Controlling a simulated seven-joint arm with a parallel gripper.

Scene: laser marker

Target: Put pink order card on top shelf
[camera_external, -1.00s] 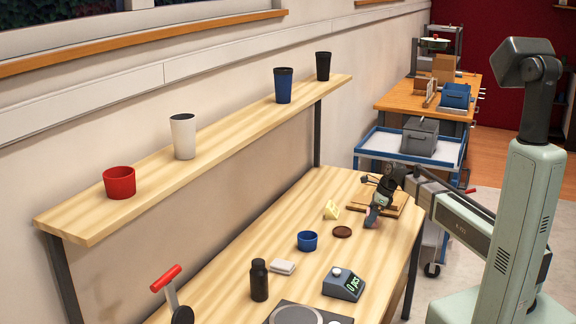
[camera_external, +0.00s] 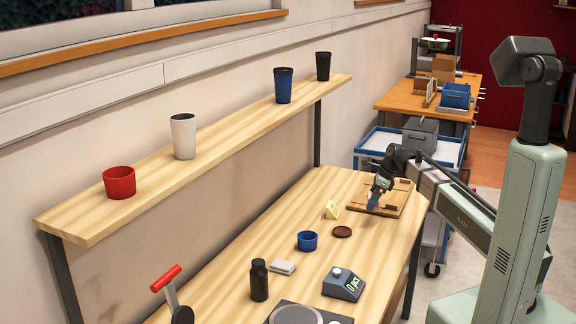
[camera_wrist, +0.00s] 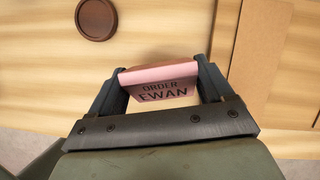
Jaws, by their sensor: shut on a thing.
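The pink order card (camera_wrist: 160,84) reads "ORDER EWAN" in the wrist view. My gripper (camera_wrist: 160,88) is shut on it, one finger at each end. In the external view my gripper (camera_external: 374,204) is over the far end of the workbench, in front of the wooden board; the card is mostly hidden there. The top shelf (camera_external: 235,116) is the long wooden board along the wall, well to the left of my gripper. A red cup (camera_external: 119,183), a white cup (camera_external: 183,137), a blue cup (camera_external: 283,86) and a black cup (camera_external: 323,67) stand spaced along it.
On the workbench are a yellow card (camera_external: 331,210), a brown disc (camera_external: 342,232), a blue bowl (camera_external: 307,241), a black bottle (camera_external: 259,280), a white block (camera_external: 282,267) and a counter scale (camera_external: 343,284). The wooden board (camera_external: 395,194) lies by my gripper. Shelf gaps between cups are clear.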

